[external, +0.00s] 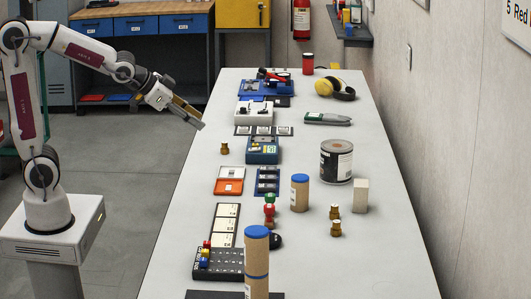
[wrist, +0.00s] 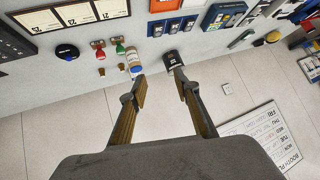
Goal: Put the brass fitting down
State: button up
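A small brass fitting (external: 224,148) stands upright on the left part of the table, near its left edge. Two more brass fittings stand close together at the right, one farther back (external: 335,212) and one nearer (external: 336,228). Two small brass shapes also show in the wrist view, at the left (wrist: 101,72) and beside the blue-capped tube (wrist: 122,67). My gripper (external: 198,122) is raised at the table's left edge, above and left of the lone fitting and apart from it. In the wrist view its two fingers (wrist: 161,88) are spread with nothing between them.
A large can (external: 337,162), a blue-capped tube (external: 300,194) and a pale block (external: 361,196) stand near the right fittings. Red and green stamps (external: 269,210) stand in mid-table. Clear table (external: 200,185) lies in front of the lone fitting.

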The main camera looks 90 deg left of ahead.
jog(key=s+d+f+m+g+h, duration=0.1)
jog(key=s+d+h, duration=0.1)
jog(key=s+d, duration=0.7)
jog(key=s+d+f+m+g+h, duration=0.1)
jog(key=s+d+g+h, duration=0.1)
jog(key=s+d, duration=0.8)
jog(key=shift+s+f, duration=0.4)
jog(key=shift+s, duration=0.4)
jog(key=shift+o, duration=0.5)
